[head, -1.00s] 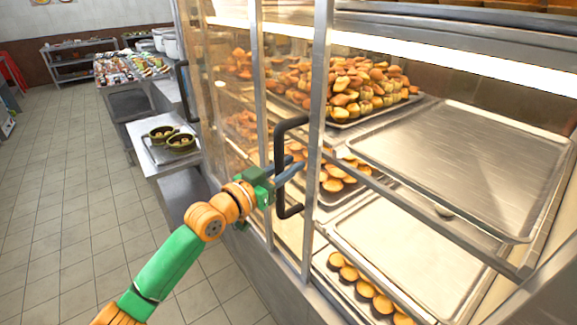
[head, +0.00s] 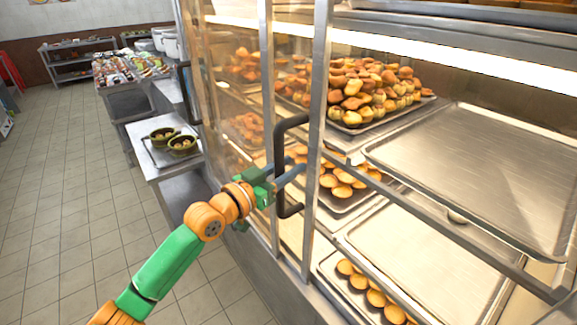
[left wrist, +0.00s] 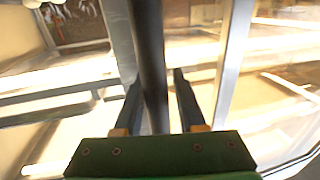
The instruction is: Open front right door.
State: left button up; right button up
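The glass-fronted display case has a door with a metal upright (head: 317,150) and a dark C-shaped handle (head: 281,140). I cannot tell for sure how far the door stands ajar. My left gripper (head: 283,178) is at the lower half of the handle. In the left wrist view, the handle bar (left wrist: 149,50) passes between the two fingers of the left gripper (left wrist: 157,95). It is close to the left finger, with a small gap showing at the right finger, so the fingers look open around it. My right gripper is not in view.
Inside the case are piled pastries (head: 365,95), an empty metal tray (head: 480,165) and lower trays of pastries. A side table (head: 165,165) with two green pots stands left of the case. The tiled floor (head: 60,200) at left is clear.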

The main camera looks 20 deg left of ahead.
pick_arm(q)
jog(key=b+v, duration=0.2)
jog(key=v, duration=0.5)
jog(key=shift+s, duration=0.1)
